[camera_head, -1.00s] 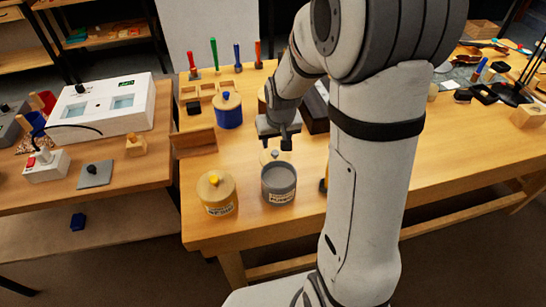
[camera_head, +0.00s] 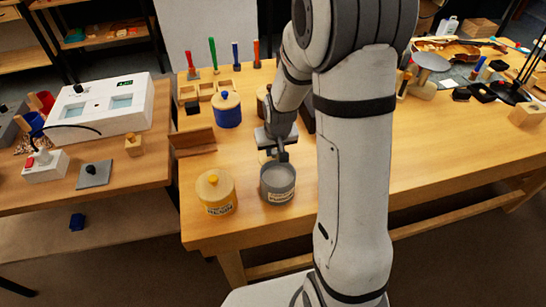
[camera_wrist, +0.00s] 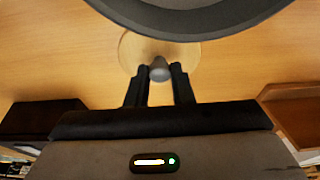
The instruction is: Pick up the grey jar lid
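The lid (camera_wrist: 128,52) lies behind the grey jar, a pale, see-through-looking disc with a grey knob (camera_wrist: 159,70). In the head view my gripper mostly hides it. The open-topped grey jar (camera_head: 278,184) stands near the front left of the bench; its rim fills the top of the wrist view (camera_wrist: 200,22). My gripper (camera_wrist: 160,70) points down just behind the jar, also in the head view (camera_head: 277,155). Its two fingers are about a knob's width apart, with the knob at their tips. I cannot tell whether they press on it.
A yellow jar (camera_head: 215,192) with its lid on stands left of the grey jar. A dark item (camera_wrist: 42,118) and a wooden tray (camera_wrist: 292,108) flank my gripper. The right front of the bench is clear.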

